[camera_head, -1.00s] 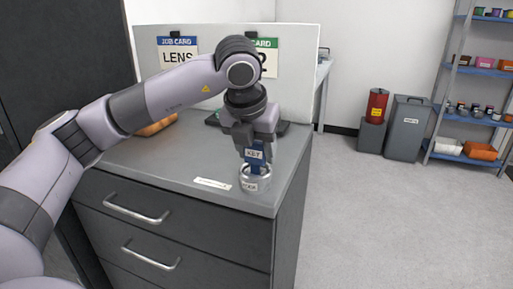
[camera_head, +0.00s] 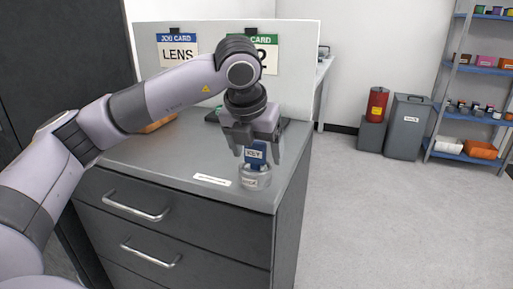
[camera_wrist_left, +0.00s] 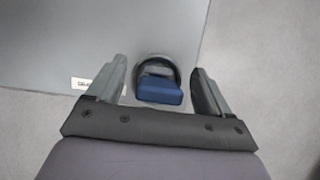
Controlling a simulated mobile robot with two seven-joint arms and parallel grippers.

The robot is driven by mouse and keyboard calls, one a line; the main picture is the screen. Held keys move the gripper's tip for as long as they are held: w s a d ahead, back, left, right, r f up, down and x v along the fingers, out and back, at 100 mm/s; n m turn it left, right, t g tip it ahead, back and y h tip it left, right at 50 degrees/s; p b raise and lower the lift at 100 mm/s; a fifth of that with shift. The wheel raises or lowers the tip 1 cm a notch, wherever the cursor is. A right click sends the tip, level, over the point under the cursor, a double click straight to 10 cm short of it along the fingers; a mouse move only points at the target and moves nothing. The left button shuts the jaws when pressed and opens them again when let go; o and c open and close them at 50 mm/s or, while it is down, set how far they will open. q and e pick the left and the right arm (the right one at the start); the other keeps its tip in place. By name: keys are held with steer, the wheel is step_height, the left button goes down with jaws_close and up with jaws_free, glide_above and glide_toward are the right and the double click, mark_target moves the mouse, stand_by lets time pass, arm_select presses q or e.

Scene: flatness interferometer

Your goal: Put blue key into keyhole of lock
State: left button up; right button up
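The blue key (camera_head: 255,155), with a white label reading KEY, stands upright at the silver round lock (camera_head: 254,178) near the cabinet's front right corner. Its lower end is hidden in or behind the lock's ring, so how deep it sits cannot be told. My left gripper (camera_head: 258,153) is open above and around the key, with a finger on each side and gaps between. In the left wrist view the key (camera_wrist_left: 159,90) lies between the spread fingers (camera_wrist_left: 160,88), over the lock (camera_wrist_left: 155,60). My right gripper is not in view.
The grey cabinet top (camera_head: 165,160) has free room left of the lock. A white label strip (camera_head: 212,180) lies beside it. A white panel with job cards (camera_head: 177,48) stands behind. The cabinet's right edge is close to the lock.

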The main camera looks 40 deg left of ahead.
arm_select(q)
steer(key=v, duration=0.7)
steer(key=shift+r+p, duration=0.1)
steer(key=shift+p, duration=0.25)
steer(key=p+v, duration=0.5)
steer(key=v, duration=0.3)
stand_by(0.4)
stand_by(0.4)
